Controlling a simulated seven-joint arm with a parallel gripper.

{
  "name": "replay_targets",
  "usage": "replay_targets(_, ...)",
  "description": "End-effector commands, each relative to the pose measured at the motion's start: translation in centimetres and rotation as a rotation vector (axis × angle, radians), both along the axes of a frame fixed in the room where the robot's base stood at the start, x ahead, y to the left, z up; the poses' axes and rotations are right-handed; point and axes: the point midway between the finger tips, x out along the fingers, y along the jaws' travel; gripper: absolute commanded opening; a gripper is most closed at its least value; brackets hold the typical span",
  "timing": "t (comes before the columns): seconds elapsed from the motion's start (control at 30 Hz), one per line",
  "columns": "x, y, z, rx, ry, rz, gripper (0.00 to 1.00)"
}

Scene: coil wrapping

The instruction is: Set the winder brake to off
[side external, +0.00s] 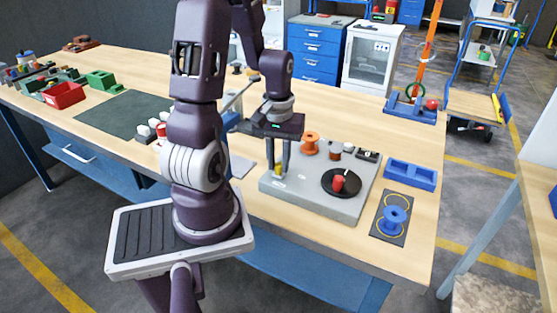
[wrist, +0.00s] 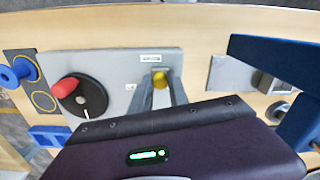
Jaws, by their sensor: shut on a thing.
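The winder is a grey base plate (side external: 314,206) on the bench, and it also fills the middle of the wrist view (wrist: 117,62). A black disc (side external: 350,184) with a red knob (side external: 338,183) sits on it; the wrist view shows the disc (wrist: 92,99) with a white line and the red knob (wrist: 66,87). My gripper (side external: 281,172) points down at the plate's left part, shut on a small yellow knob (wrist: 160,79). The yellow knob (side external: 278,171) is partly hidden by the fingers. Which part is the brake is not readable; white labels (wrist: 151,58) are too small to read.
An orange spool (side external: 310,143), a brown-and-white cylinder (side external: 335,150) and a black block (side external: 368,155) stand at the plate's back. A blue tray (side external: 410,175) and a blue spool (side external: 395,220) on a dark mat (side external: 381,232) lie to its right. Bare bench lies behind the plate.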

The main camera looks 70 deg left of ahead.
Motion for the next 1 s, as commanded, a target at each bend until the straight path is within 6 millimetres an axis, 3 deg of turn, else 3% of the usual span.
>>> replay_targets(0.5, 0.1, 0.0, 0.1, 0.002, -0.001, -0.001, 0.00)
replay_targets(0.73, 2.2, -2.2, 0.0, 0.000, -0.001, -0.006, 0.00)
replay_targets(1.0, 2.7, -2.7, 0.1, 0.000, -0.004, -0.002, 0.00)
